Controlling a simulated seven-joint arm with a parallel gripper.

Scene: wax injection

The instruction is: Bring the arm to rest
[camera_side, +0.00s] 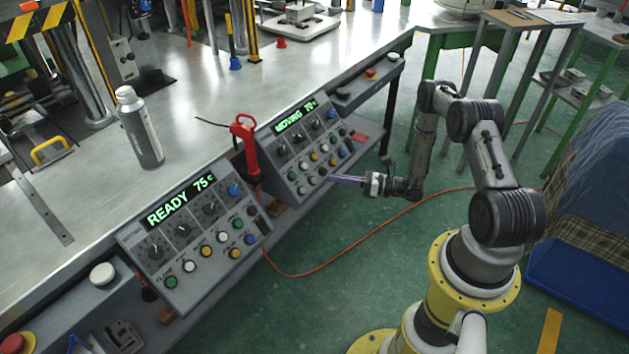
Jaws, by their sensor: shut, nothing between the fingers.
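My gripper (338,179) is at the end of my arm, in the middle of the view. Its fingers are shut with nothing between them and point left. The fingertips are near the lower right edge of the far control panel (300,147), whose display reads "MOVING 70". I cannot tell whether they touch it. My arm reaches left from its yellow base, with its elbow raised.
A near control panel (197,232) reads "READY 75". A red-handled tool (247,146) stands between the panels. An orange cable (345,254) crosses the green floor. A blue bin (575,285) is at right.

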